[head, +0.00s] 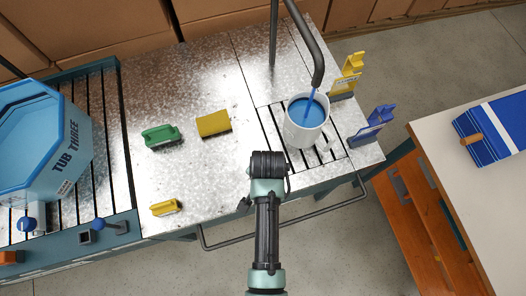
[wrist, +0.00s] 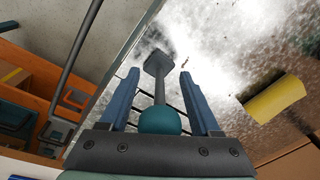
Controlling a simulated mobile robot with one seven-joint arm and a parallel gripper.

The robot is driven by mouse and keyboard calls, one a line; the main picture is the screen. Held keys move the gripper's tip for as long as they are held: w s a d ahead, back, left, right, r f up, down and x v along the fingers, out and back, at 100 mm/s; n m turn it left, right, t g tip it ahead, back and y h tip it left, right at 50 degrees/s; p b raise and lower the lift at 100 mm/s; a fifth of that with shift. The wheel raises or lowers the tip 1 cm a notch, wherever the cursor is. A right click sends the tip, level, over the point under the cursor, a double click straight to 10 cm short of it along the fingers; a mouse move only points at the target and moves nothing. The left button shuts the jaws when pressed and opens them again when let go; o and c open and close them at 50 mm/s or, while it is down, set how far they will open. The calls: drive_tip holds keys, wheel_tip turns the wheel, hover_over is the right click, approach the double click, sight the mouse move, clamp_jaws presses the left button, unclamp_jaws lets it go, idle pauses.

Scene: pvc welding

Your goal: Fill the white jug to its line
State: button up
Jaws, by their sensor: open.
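The white jug (head: 303,130) stands upright on the slotted grate under the dark spout (head: 318,70). A blue stream (head: 310,101) runs from the spout into the jug, and blue liquid (head: 305,112) shows inside, high in it. I cannot make out a fill line. My gripper (wrist: 160,74) is open. A teal ball knob (wrist: 160,121) on a grey lever (wrist: 159,84) lies between its two blue fingers; I cannot tell whether they touch it. In the head view my arm hides the knob and fingers.
A blue tub (head: 70,155) marked TUB THREE stands at the left. Green (head: 161,135) and yellow (head: 213,123) blocks lie on the metal table. Yellow (head: 347,75) and blue (head: 374,122) stands are right of the jug. A rail (head: 285,226) runs along the front edge.

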drive_tip(key=shift+r, duration=0.1)
drive_tip(key=r, duration=0.4)
drive_tip(key=s+r, duration=0.1)
drive_tip(key=r, duration=0.7)
drive_tip(key=shift+s+d+r, duration=0.25)
drive_tip(key=shift+s+r, duration=0.05)
drive_tip(key=shift+r, duration=0.05)
